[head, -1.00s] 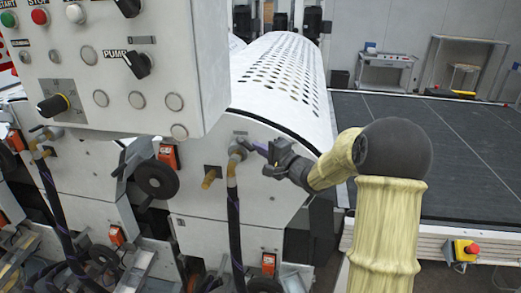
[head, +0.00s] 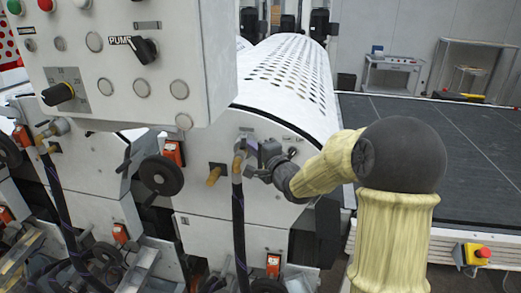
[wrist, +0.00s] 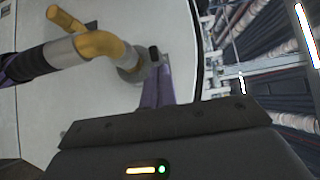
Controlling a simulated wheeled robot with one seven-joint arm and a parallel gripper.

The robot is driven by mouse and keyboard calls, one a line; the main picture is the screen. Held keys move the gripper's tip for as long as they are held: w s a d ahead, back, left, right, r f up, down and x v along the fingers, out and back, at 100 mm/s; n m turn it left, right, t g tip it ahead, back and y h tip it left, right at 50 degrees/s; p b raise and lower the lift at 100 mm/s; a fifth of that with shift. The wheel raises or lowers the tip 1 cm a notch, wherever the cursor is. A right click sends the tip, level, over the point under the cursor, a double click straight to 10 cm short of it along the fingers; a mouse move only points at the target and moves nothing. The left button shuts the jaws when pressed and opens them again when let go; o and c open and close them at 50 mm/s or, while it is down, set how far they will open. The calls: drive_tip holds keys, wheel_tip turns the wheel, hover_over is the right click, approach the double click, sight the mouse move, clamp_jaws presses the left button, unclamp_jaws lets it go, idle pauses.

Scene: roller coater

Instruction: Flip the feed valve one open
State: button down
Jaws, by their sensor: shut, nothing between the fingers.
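A valve (head: 239,157) with a brass elbow and a dark hose hanging below it sits on the white end panel. The wrist view shows its brass elbow (wrist: 98,44), grey collar and a small black lever end (wrist: 154,53). My gripper (head: 252,147) is beside the valve on its right. Its purple fingers (wrist: 162,82) are shut and empty, with their tips close beside the collar and black lever end. I cannot tell whether they touch. The rest of the lever is hidden, and its exact position is unclear. No label naming the valve is readable.
A control box (head: 140,60) with knobs and buttons overhangs the panel at the upper left. A black handwheel (head: 160,175) and a brass stub (head: 216,174) are left of the valve. Another valve with a hose (head: 50,132) is farther left. The perforated white drum (head: 290,70) is behind.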

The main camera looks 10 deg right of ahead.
drive_tip(key=shift+s+a, duration=0.15)
drive_tip(key=shift+a, duration=0.9)
drive_tip(key=shift+a+r, duration=0.1)
drive_tip(key=shift+a, duration=0.15)
drive_tip(key=a+b+v, duration=0.1)
drive_tip(key=v, duration=1)
drive_tip(key=shift+s+b, duration=0.4)
drive_tip(key=shift+s, duration=0.05)
drive_tip(key=shift+d, duration=0.15)
